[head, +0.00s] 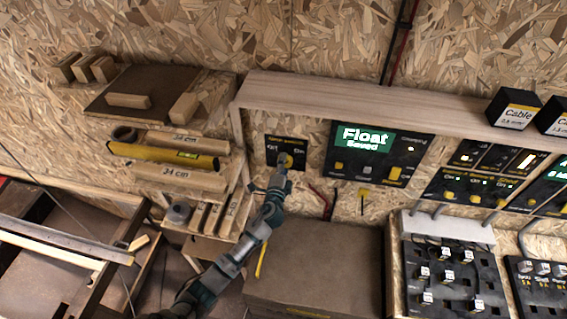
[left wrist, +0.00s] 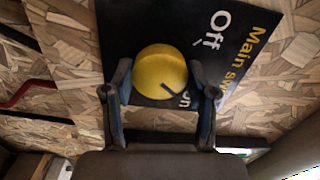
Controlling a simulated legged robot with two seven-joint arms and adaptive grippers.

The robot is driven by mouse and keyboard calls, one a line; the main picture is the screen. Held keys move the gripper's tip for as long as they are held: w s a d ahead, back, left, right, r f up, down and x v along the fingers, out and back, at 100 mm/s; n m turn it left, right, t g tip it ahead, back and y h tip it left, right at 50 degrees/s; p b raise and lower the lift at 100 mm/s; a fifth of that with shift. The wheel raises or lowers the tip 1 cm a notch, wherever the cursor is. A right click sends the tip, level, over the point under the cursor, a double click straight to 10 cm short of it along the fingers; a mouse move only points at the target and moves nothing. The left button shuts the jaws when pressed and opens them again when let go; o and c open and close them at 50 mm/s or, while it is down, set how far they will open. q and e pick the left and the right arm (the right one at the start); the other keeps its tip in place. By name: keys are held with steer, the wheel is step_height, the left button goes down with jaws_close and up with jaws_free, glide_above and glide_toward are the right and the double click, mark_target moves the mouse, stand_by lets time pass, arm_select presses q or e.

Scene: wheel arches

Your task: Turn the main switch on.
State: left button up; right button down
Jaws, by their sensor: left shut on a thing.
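The main switch is a round yellow knob (head: 287,158) on a black panel (head: 272,157) on the chipboard wall, with "Off" at the left and "On" at the right. My left gripper (head: 283,167) reaches up to it from below. In the left wrist view the yellow knob (left wrist: 158,68) sits between the two fingers of my left gripper (left wrist: 161,90), which are shut on its sides. A dark line on the knob points towards the partly hidden "On" label; "Off" shows clear of the knob. My right gripper is not in view.
A wooden shelf (head: 340,99) runs above the panel. A "Float Saved" display panel (head: 378,150) is to the right. A rack with wood pieces and a yellow level (head: 160,154) stands left. A brown box (head: 318,268) is below.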

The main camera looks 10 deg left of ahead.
arm_select(q)
steer(key=shift+f+m, duration=0.2)
steer(key=shift+m, duration=0.4)
steer(key=shift+s+f, duration=0.1)
steer(key=shift+f, duration=0.05)
steer(key=o, duration=1.1)
steer(key=shift+c, duration=0.2)
steer(key=shift+o, duration=0.5)
steer(key=shift+d, duration=0.1)
steer(key=shift+r, duration=0.2)
steer(key=s, duration=1.1)
steer(key=shift+s, duration=0.35)
steer(key=shift+f, duration=0.15)
